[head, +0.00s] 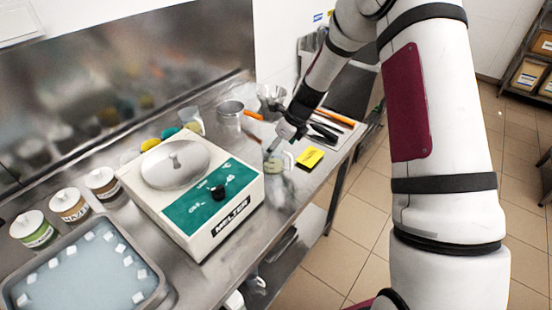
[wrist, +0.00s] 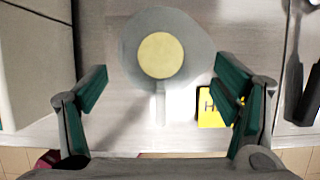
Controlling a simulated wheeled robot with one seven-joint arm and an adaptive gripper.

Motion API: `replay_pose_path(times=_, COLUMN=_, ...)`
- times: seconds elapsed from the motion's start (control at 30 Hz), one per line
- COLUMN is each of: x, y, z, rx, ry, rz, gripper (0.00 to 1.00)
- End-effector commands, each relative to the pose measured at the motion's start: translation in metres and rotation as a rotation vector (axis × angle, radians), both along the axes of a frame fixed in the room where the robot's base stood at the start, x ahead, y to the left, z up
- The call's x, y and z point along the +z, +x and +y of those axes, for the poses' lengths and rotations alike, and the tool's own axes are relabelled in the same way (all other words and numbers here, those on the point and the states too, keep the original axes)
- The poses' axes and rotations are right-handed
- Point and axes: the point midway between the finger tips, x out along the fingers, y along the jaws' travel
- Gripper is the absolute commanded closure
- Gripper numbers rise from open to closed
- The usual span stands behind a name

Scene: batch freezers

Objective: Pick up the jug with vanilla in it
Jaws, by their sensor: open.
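A clear jug (head: 273,163) with pale contents stands on the steel counter, just below my gripper (head: 279,142). In the wrist view I look down into the jug (wrist: 161,55). Its contents are a pale yellow disc, and its handle points toward the bottom of the picture, between my fingers. My gripper (wrist: 160,82) is open, with one green-padded finger on each side of the handle line. The fingers do not appear to touch the jug. A second clear jug (head: 193,121) stands farther back, behind the melter. No label shows on either jug.
A yellow card (head: 309,157) lies right of the near jug, beside dark-handled tools (head: 324,131). The melter (head: 208,220) stands to the left. Lidded tubs (head: 70,205) and a tray of white cubes (head: 150,290) are farther left.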

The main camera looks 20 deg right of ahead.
Motion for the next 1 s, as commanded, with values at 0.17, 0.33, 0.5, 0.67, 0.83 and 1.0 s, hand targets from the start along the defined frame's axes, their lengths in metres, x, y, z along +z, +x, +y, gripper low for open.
replay_pose_path(times=0.17, x=-0.015, y=0.005, z=0.004, rx=0.001, ry=0.0, rz=-0.001, gripper=0.18)
replay_pose_path(times=0.33, x=-0.023, y=0.008, z=0.007, rx=0.002, ry=0.001, rz=-0.001, gripper=0.18)
replay_pose_path(times=0.5, x=-0.042, y=0.015, z=0.011, rx=0.003, ry=0.0, rz=0.001, gripper=0.18)
replay_pose_path(times=0.67, x=-0.059, y=0.022, z=0.015, rx=0.002, ry=0.0, rz=0.0, gripper=0.18)
replay_pose_path(times=0.83, x=-0.065, y=0.024, z=0.017, rx=0.003, ry=0.0, rz=0.0, gripper=0.18)
replay_pose_path(times=1.0, x=-0.065, y=0.024, z=0.016, rx=0.003, ry=-0.001, rz=-0.001, gripper=0.18)
